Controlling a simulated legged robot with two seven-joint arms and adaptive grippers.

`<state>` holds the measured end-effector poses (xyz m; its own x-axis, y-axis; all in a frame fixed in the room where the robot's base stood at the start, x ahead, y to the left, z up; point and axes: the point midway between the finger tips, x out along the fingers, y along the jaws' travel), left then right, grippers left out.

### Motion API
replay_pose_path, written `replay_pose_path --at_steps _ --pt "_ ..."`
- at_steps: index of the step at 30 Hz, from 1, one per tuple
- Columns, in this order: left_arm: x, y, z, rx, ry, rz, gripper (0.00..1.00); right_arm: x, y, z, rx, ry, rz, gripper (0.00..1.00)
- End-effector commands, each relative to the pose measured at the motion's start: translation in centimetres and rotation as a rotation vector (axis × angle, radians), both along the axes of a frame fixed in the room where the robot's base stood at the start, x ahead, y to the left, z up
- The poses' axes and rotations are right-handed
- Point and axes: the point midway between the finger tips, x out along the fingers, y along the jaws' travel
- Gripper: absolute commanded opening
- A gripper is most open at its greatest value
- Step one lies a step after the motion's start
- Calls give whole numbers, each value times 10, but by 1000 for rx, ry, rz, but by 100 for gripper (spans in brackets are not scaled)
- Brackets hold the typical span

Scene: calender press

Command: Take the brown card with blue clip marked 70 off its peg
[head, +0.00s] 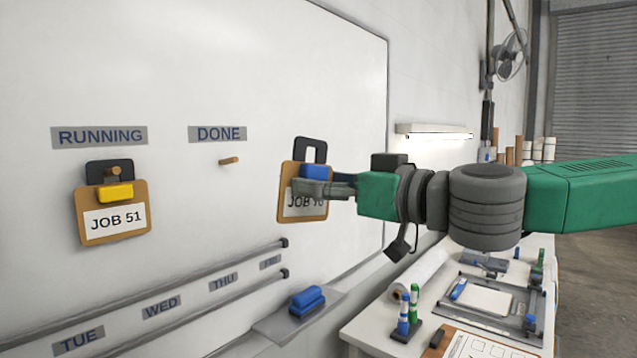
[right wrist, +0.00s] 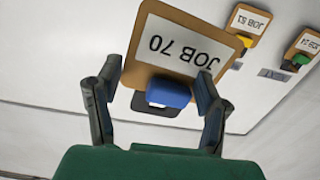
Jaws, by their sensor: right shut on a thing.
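The brown card (head: 289,212) marked JOB 70 has a blue clip (head: 314,171) and a black hanger loop (head: 299,149). My right gripper (head: 312,188) reaches in from the right and is shut on it at the clip; its fingers cover part of the label. The loop's opening shows plain white with no peg in it. In the right wrist view the card (right wrist: 137,45) appears upside down, with the blue clip (right wrist: 168,93) between the fingers (right wrist: 155,98). A bare wooden peg (head: 229,161) is under the DONE label (head: 218,133). My left gripper is not in view.
A brown JOB 51 card (head: 140,197) with a yellow clip hangs under RUNNING. A green-clipped card (right wrist: 308,42) shows in the right wrist view. Below are two dark rails (head: 215,274), a blue eraser (head: 307,300) on a ledge, and a cluttered bench (head: 375,325).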

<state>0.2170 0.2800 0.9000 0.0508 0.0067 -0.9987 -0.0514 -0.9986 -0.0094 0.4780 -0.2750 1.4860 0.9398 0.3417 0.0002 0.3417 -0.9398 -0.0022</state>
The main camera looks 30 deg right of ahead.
Motion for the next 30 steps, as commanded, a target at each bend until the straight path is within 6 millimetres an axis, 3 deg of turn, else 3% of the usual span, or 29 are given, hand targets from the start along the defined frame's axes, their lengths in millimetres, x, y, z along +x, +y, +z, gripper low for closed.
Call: replay_pose_path --at_steps 12,23,30 --pt "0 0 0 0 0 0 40 -3 -1 0 2 1 -1 28" --pt "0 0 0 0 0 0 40 -29 -11 0 4 -1 1 28" --pt "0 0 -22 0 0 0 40 -44 -17 -2 6 -2 -4 28"
